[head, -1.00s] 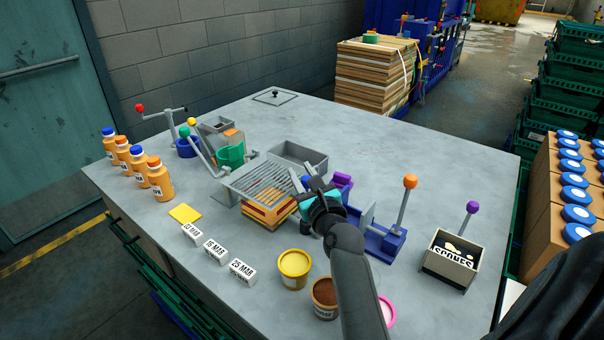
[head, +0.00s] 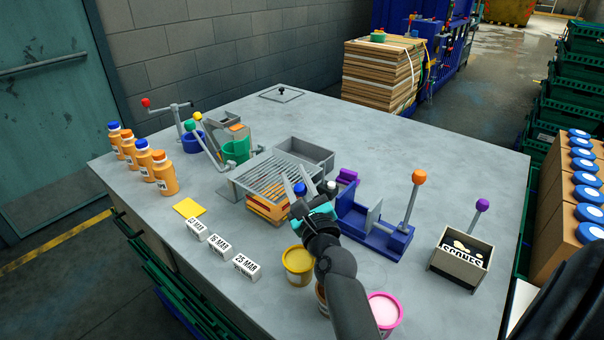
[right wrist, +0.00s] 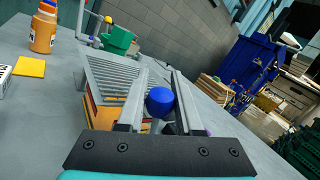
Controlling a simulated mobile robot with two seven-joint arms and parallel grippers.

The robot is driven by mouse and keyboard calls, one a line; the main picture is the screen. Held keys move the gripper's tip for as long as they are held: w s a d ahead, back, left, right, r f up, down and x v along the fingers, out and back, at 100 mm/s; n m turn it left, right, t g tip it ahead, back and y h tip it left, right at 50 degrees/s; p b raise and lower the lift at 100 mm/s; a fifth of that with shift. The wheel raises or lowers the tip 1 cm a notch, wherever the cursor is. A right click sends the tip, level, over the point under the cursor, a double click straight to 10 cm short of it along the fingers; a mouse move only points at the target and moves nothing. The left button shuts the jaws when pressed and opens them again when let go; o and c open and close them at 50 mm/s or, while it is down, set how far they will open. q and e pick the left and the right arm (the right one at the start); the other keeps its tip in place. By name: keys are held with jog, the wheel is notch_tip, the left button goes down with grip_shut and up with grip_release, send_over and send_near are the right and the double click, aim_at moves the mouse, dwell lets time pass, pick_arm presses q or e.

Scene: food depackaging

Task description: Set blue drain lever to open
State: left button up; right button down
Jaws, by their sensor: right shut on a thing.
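The blue drain lever shows as a round blue knob (head: 300,189) beside the grey slatted rack (head: 283,171). My right gripper (head: 297,182) is shut on it, with the knob between its two grey fingers. In the right wrist view the blue knob (right wrist: 160,102) sits between the fingers, in front of the rack (right wrist: 115,82). The lever's shaft and base are hidden by the gripper, so its angle cannot be told. My left gripper is not in view.
A blue fixture with an orange-knobbed lever (head: 418,178) stands right of my gripper. A yellow tub (head: 298,262) and a pink tub (head: 384,310) stand near my forearm. An empty grey tray (head: 312,153) lies behind the rack.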

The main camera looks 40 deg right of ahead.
jog(key=shift+s+a+f, duration=0.15)
jog(key=shift+a+f, duration=0.05)
jog(key=shift+a, duration=0.4)
jog(key=shift+s+a+f, duration=0.1)
jog(key=shift+a+f, duration=0.05)
jog(key=shift+a, duration=0.45)
jog(key=c, duration=0.8)
grip_release()
jog(key=shift+a+r, duration=0.1)
jog(key=shift+a, duration=0.1)
jog(key=shift+o, duration=1.1)
jog(key=shift+d, duration=0.15)
jog(key=shift+s, duration=0.15)
jog(key=b+v, duration=0.2)
jog(key=v, duration=1.3)
